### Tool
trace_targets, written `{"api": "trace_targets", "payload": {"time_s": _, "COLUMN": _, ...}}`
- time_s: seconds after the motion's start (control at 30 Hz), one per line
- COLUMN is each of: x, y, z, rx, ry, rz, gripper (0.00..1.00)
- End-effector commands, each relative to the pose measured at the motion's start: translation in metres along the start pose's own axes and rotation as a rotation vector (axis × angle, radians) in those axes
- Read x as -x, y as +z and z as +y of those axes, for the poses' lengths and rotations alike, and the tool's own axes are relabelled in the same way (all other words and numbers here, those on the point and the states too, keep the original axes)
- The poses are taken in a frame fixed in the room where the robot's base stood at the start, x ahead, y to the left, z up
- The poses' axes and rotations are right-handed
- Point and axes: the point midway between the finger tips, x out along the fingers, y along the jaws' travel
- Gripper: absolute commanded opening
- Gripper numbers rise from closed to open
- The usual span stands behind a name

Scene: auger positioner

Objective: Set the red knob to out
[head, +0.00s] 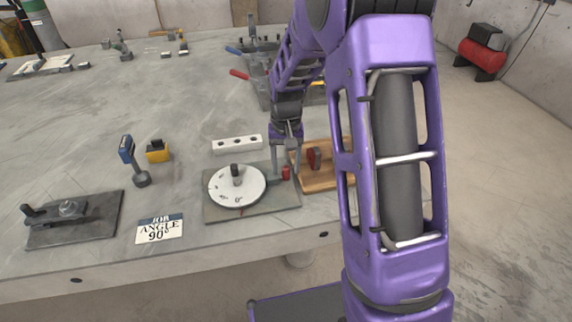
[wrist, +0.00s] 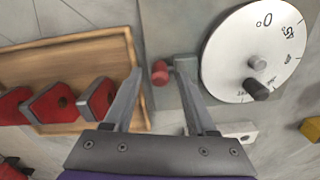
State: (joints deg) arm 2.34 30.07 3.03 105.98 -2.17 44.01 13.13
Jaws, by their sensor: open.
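The red knob (head: 286,173) is a small red cylinder at the right edge of the grey base plate (head: 222,214), beside the white angle dial (head: 250,196). In the wrist view the red knob (wrist: 160,72) appears between my fingertips, next to a grey block (wrist: 185,66). My gripper (wrist: 159,80) is open and points down, one finger on each side of the knob, with gaps showing. In the head view my gripper (head: 286,165) is right over the knob. I cannot tell how far the fingertips reach down along it.
A wooden tray (head: 318,185) with red-and-grey pieces lies close on the right. The dial carries an upright black handle (head: 237,173). A white block with holes (head: 238,144) stands behind. A card reading "JOB ANGLE 90°" (head: 159,229) lies left. The table's front edge is near.

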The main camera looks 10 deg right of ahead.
Motion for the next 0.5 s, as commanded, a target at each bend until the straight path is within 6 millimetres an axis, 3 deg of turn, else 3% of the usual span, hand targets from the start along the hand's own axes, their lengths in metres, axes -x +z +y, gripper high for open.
{"api": "trace_targets", "payload": {"time_s": 0.17, "x": 0.0002, "y": 0.0000, "z": 0.0001, "rx": 0.000, "ry": 0.000, "rz": 0.000, "gripper": 0.53}}
{"api": "trace_targets", "payload": {"time_s": 0.43, "x": 0.0004, "y": -0.0001, "z": 0.0001, "rx": 0.000, "ry": 0.000, "rz": 0.000, "gripper": 0.05}}
{"api": "trace_targets", "payload": {"time_s": 0.5, "x": 0.0005, "y": -0.0001, "z": 0.0001, "rx": 0.000, "ry": 0.000, "rz": 0.000, "gripper": 0.00}}
